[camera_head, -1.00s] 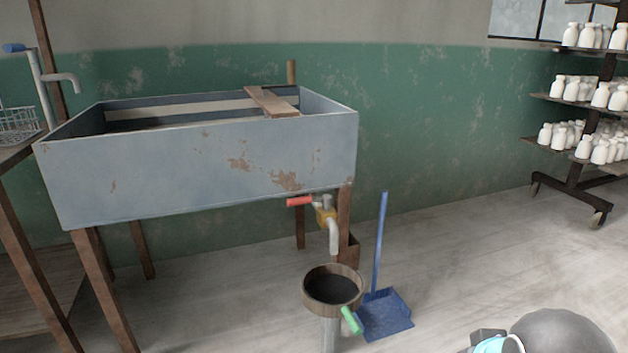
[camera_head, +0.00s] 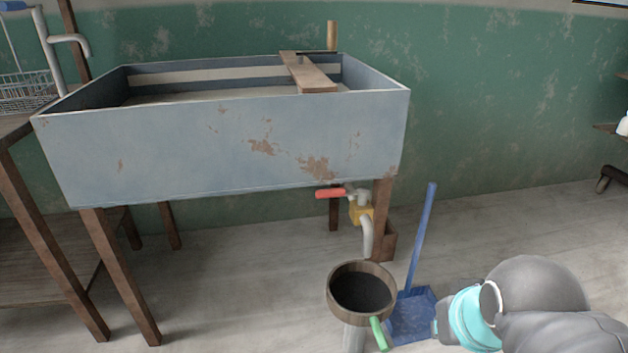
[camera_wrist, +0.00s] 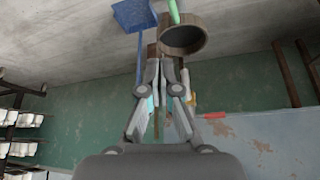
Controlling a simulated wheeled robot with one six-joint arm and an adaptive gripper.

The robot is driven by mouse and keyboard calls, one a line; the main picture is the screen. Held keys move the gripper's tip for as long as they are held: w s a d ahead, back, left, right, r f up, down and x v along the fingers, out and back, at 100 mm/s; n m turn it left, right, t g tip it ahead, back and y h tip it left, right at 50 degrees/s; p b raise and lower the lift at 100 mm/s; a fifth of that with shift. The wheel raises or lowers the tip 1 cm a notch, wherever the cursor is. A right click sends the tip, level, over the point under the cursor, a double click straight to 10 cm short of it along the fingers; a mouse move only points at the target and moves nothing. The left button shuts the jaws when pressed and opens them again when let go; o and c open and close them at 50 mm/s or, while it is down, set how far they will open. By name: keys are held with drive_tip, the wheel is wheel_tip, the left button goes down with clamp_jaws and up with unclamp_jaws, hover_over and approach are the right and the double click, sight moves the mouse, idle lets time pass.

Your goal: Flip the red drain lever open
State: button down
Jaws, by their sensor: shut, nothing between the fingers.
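The red drain lever (camera_head: 331,193) sticks out to the left of a yellow valve body (camera_head: 362,213) under the front right of the blue-grey trough (camera_head: 230,150). A pale curved spout (camera_head: 368,238) hangs down from the valve. In the wrist view, which is upside down, the red lever (camera_wrist: 216,115) lies to the right of my gripper (camera_wrist: 161,64). My gripper is shut and empty, with a gap between it and the lever. It partly hides the valve there. In the head view my arm is at the lower right and the fingertips do not show clearly.
Brown trough legs (camera_head: 118,275) stand at the left.

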drive_tip(key=w+a+r+p, duration=0.2)
drive_tip(key=w+r, duration=0.4)
drive_tip(key=w, duration=0.1)
wheel_tip(320, 180, up, 4)
drive_tip(key=n+g+y+p, duration=0.1)
drive_tip(key=n+g+p, duration=0.1)
drive_tip(key=n+p, duration=0.15)
hover_over(343, 193)
drive_tip(key=s+a, duration=0.2)
drive_tip(key=a, duration=0.3)
drive_tip(key=x, duration=1)
drive_tip(key=shift+r, duration=0.1)
drive_tip(key=shift+s+a, duration=0.1)
drive_tip(key=shift+a, duration=0.05)
